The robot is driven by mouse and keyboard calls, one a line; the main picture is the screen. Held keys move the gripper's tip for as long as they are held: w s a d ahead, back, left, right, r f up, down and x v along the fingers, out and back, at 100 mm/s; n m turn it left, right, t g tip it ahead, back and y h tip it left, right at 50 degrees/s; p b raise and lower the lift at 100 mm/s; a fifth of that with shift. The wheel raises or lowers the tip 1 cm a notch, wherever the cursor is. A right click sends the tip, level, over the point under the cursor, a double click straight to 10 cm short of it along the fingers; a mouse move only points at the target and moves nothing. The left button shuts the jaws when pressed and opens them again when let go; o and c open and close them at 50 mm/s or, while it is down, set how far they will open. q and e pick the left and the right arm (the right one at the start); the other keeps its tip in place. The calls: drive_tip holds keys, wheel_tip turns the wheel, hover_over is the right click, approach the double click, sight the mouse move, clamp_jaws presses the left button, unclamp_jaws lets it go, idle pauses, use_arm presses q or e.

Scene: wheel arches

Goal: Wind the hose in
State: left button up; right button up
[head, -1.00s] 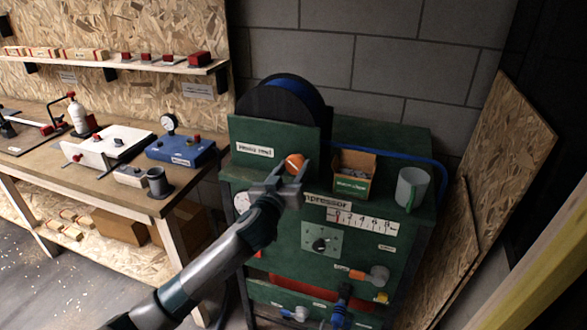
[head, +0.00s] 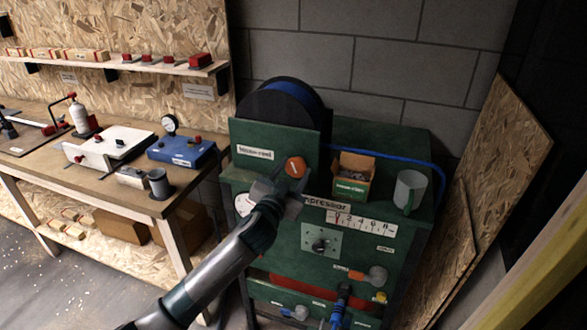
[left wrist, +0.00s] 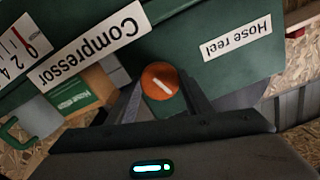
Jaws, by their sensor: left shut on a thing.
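The hose reel is a dark drum with blue hose (head: 297,88) behind a green panel (head: 262,137) labelled "Hose reel". An orange knob (head: 295,167) with a white mark sits on the panel's front. My left gripper (head: 286,183) is at the knob, shut on it. In the left wrist view the knob (left wrist: 160,81) lies between the two fingers, its white mark slanting. The blue hose (head: 395,153) runs from the reel along the back of the compressor top and down its right side. My right gripper is not in view.
On the green compressor (head: 375,235) stand an open box (head: 352,176) and a grey-green mug (head: 409,191), right of my gripper. A workbench (head: 100,165) with tools stands at the left. A chipboard sheet (head: 490,190) leans at the right.

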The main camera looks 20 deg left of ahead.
use_arm(q)
drive_tip(key=m+p, duration=0.1)
drive_tip(key=m, duration=0.3)
idle(0.4)
drive_tip(key=o, duration=1.1)
drive_tip(key=shift+c, duration=0.2)
drive_tip(key=shift+s, duration=0.15)
drive_tip(key=shift+s, duration=0.6)
drive_tip(key=s+b, duration=0.4)
drive_tip(key=s, duration=1.2)
drive_tip(key=shift+a, duration=0.3)
